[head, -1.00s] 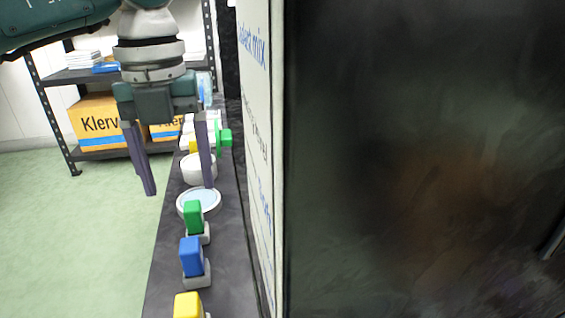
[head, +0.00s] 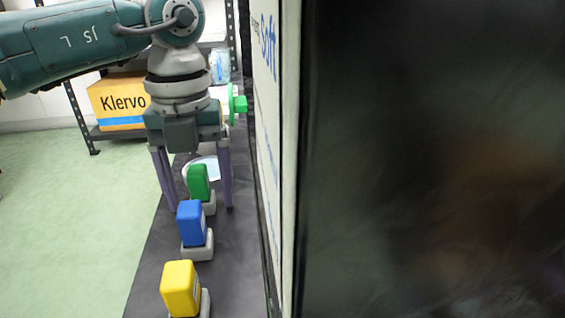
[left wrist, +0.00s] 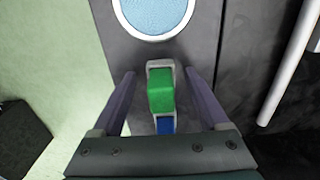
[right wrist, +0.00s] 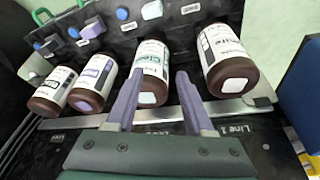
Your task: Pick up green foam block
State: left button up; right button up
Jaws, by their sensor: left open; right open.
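The green foam block (head: 198,182) stands in a small grey holder on the dark narrow counter in the head view. In the left wrist view the green block (left wrist: 161,92) lies between and beyond my fingers. My left gripper (head: 202,208) is open and points down, its fingers on either side of the green block, apart from it. My right gripper (right wrist: 158,88) is open in the right wrist view, its fingers near a brown bottle (right wrist: 152,72) labelled in green; I cannot tell whether they touch it.
A blue block (head: 191,222) and a yellow block (head: 181,289) stand in holders nearer on the counter (head: 228,275). A white round dish (head: 207,163) is behind the green block. A tall panel (head: 268,150) borders the counter on the right. Other brown bottles (right wrist: 227,62) flank the right gripper.

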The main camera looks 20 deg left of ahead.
pick_arm(q)
jog(key=shift+w+r, duration=0.1)
jog(key=shift+c, duration=0.8)
grip_shut()
